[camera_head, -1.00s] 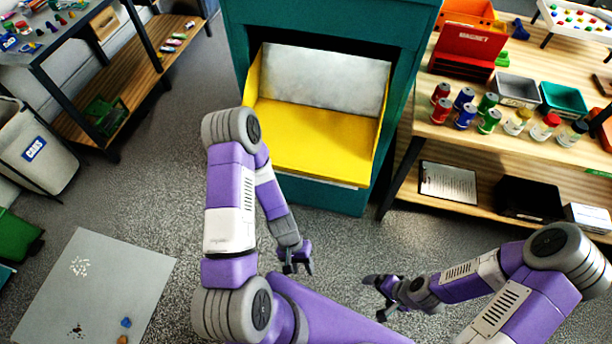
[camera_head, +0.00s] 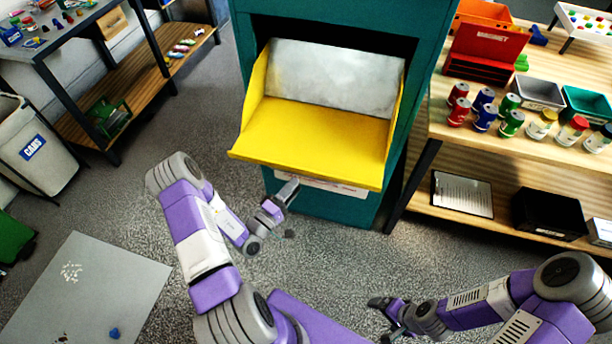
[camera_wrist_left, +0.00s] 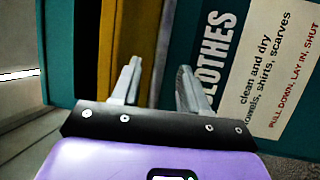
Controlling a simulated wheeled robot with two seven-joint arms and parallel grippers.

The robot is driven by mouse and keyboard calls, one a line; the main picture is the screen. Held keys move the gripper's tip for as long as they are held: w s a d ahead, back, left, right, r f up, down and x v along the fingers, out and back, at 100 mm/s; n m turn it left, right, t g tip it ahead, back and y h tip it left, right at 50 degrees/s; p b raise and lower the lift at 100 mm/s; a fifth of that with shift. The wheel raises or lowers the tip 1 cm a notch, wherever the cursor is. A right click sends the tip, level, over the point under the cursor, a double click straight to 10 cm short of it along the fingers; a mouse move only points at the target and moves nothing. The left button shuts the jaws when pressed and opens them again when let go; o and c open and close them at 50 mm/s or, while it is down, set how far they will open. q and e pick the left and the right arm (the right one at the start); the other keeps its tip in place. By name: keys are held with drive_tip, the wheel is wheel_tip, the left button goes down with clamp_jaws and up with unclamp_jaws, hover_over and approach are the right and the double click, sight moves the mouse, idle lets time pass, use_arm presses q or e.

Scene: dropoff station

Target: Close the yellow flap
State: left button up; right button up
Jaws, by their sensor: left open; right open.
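The yellow flap (camera_head: 315,138) is pulled down and open on the teal drop-off box (camera_head: 330,20), with its side walls and grey inner panel (camera_head: 330,78) showing. My left gripper (camera_head: 288,190) is open and empty, just below the flap's front edge in the head view. In the left wrist view its fingers (camera_wrist_left: 160,68) stand apart in front of a yellow strip (camera_wrist_left: 122,40), which looks like part of the flap, and the box's CLOTHES label (camera_wrist_left: 265,70). I cannot tell whether they touch the flap. My right gripper (camera_head: 383,310) is open and empty, low over the floor.
A wooden shelf (camera_head: 450,150) with cans, jars and bins stands right of the box. A dark shelf unit (camera_head: 105,100) and a CANS bin (camera_head: 40,150) are at the left. A grey mat (camera_head: 90,290) lies at lower left. The floor before the box is clear.

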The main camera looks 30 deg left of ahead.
sight(306, 174)
use_arm(q)
drive_tip(key=b+x, duration=0.1)
drive_tip(key=x, duration=0.5)
drive_tip(key=shift+w+d, duration=0.2)
drive_tip(key=shift+w, duration=0.05)
clamp_jaws()
